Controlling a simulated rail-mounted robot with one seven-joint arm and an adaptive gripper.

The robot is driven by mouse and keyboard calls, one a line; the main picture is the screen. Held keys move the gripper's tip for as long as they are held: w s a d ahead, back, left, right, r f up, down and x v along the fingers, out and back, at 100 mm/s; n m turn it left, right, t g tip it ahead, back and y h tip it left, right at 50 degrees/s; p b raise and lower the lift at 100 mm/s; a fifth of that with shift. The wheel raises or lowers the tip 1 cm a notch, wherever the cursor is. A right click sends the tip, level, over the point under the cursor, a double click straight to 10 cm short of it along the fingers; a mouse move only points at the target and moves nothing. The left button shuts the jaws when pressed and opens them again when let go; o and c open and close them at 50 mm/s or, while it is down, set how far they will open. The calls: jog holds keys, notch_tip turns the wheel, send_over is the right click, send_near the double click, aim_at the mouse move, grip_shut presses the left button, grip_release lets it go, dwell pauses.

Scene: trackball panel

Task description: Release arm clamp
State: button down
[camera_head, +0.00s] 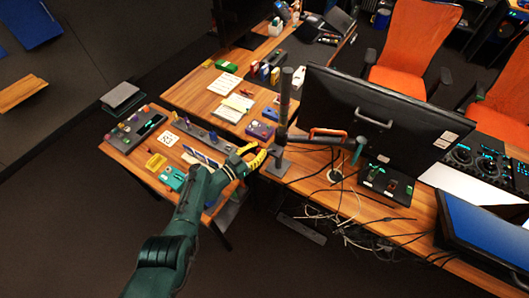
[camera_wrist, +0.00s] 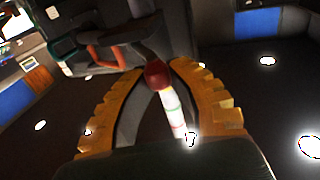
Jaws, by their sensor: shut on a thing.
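The monitor arm has a dark upright pole (camera_head: 284,100) with a clamp foot (camera_head: 277,163) at the desk edge. My gripper (camera_head: 264,151), with yellow fingers, is beside the lower pole. In the wrist view, my gripper (camera_wrist: 156,70) has its fingertips closed about a dark red knob (camera_wrist: 157,76). A pale shaft with coloured bands (camera_wrist: 173,110) runs from the knob down between the fingers. In the head view the fingers hide the knob. An orange handle (camera_head: 328,132) sits on the arm's horizontal part; an orange bar also shows in the wrist view (camera_wrist: 101,55).
A large black monitor (camera_head: 375,105) stands right of the pole. Loose cables (camera_head: 350,220) hang around the desk edge. A side table (camera_head: 147,172) with small panels and a purple box (camera_head: 260,129) lie left of the pole. The floor in front is clear.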

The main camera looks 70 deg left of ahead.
jog(key=c, duration=0.9)
grip_release()
jog(key=shift+c, duration=0.2)
jog(key=v, duration=1.2)
